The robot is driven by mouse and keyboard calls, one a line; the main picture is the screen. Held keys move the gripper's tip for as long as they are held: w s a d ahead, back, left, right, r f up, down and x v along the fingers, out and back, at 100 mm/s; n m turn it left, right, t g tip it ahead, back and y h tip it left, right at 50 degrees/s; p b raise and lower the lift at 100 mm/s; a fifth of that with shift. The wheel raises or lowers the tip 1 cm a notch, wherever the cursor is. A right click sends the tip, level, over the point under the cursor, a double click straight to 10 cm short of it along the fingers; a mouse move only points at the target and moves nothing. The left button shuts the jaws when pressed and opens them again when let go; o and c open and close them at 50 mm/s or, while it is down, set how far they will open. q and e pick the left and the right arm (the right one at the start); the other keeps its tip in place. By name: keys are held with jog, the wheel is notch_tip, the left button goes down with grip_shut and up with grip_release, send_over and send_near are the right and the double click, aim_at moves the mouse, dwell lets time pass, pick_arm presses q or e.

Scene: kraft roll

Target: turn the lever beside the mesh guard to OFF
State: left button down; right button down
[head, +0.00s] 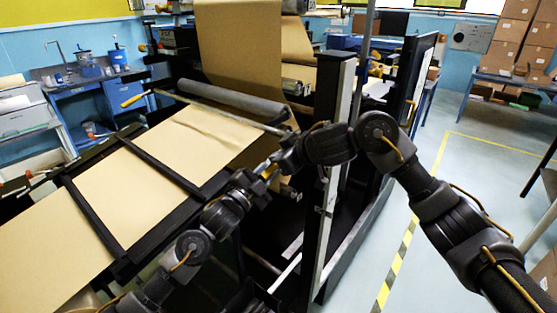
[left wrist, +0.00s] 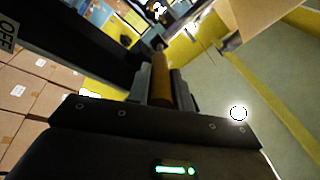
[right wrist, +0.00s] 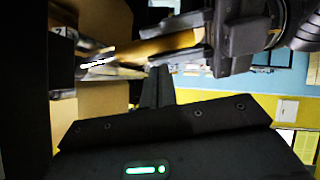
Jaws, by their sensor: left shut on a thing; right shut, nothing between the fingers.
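The lever's orange-brown handle (left wrist: 160,80) sits between the fingers of my left gripper (left wrist: 161,95), which is shut on it. The handle also shows in the right wrist view (right wrist: 155,46), running sideways from my left gripper. My right gripper (right wrist: 158,73) is shut and empty, its fingertips close below the handle; I cannot tell if they touch it. In the head view both arms meet beside the machine frame, and the handle (head: 269,171) is a small orange patch there. An OFF label (left wrist: 8,35) shows at the left wrist view's left edge. I cannot make out the mesh guard.
A kraft web (head: 150,170) runs over the machine's bed, below a grey roller (head: 230,97). A dark upright post (head: 335,170) stands close to my right arm. A yellow-handled bar (head: 133,99) lies at left. Open floor (head: 480,180) is at the right.

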pick_arm(q)
jog(key=shift+r, duration=0.15)
pick_arm(e)
jog(key=shift+w+f, duration=0.2)
jog(key=shift+f, duration=0.35)
